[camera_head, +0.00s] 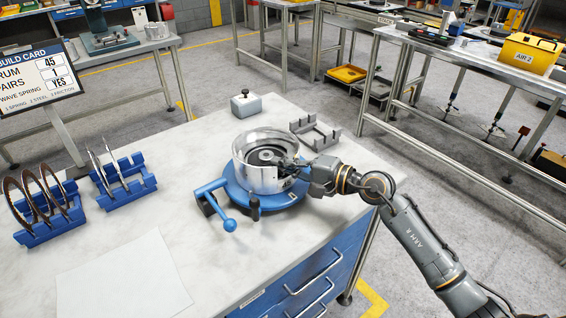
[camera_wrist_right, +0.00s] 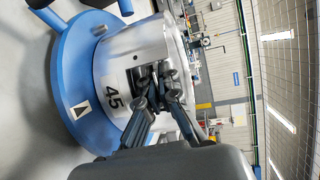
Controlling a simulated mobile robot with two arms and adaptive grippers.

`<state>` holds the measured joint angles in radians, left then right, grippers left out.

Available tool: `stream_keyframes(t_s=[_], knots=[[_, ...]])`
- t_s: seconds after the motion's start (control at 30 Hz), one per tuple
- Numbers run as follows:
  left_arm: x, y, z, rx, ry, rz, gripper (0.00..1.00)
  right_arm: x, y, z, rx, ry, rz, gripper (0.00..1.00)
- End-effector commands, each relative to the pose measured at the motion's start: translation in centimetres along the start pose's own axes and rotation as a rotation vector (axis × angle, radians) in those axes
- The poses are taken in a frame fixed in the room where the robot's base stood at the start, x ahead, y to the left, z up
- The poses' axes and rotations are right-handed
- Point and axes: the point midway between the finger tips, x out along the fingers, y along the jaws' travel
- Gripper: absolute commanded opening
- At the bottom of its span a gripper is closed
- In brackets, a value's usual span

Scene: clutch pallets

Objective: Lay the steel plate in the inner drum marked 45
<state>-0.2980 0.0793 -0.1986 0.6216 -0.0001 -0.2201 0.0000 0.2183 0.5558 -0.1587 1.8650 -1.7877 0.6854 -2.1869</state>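The shiny drum (camera_head: 262,176) stands on a round blue base (camera_head: 232,190) on the bench. A dark ring and a hub show inside it. Thin steel plates (camera_head: 108,168) stand upright in a blue rack (camera_head: 128,190). My left gripper is out of view.
Brown-edged plates (camera_head: 40,195) stand in another blue rack (camera_head: 50,228). A blue handle (camera_head: 229,224) juts from the base. A grey block (camera_head: 246,104) and grey cradle (camera_head: 315,132) stand behind the drum. A white sheet (camera_head: 125,265) lies front left. The build card (camera_head: 40,75) reads 45.

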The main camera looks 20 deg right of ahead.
Motion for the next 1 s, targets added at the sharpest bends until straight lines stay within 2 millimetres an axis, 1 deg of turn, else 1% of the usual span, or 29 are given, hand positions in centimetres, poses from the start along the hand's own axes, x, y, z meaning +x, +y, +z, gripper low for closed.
stream_keyframes(t_s=[0.2, 0.23, 0.27, 0.3, 0.37, 0.4, 1.0], knots=[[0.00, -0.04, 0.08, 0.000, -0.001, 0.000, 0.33, -0.01, -0.18, -0.01, -0.001, 0.001, -0.005, 0.00], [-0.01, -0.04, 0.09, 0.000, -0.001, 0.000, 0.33, -0.01, -0.21, -0.02, -0.001, 0.001, -0.006, 0.04], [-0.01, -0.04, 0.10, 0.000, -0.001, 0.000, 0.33, -0.02, -0.24, -0.02, -0.001, 0.001, -0.006, 0.10], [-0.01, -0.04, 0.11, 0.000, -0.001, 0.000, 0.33, -0.02, -0.28, -0.02, -0.001, 0.001, -0.007, 0.18], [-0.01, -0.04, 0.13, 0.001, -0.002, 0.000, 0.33, -0.02, -0.32, -0.02, -0.002, 0.001, -0.008, 0.30], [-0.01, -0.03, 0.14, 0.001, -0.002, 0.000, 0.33, -0.02, -0.31, -0.01, -0.002, 0.001, -0.008, 0.32], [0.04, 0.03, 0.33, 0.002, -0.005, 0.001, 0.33, 0.01, 0.00, 0.02, 0.001, 0.000, -0.003, 0.32]])
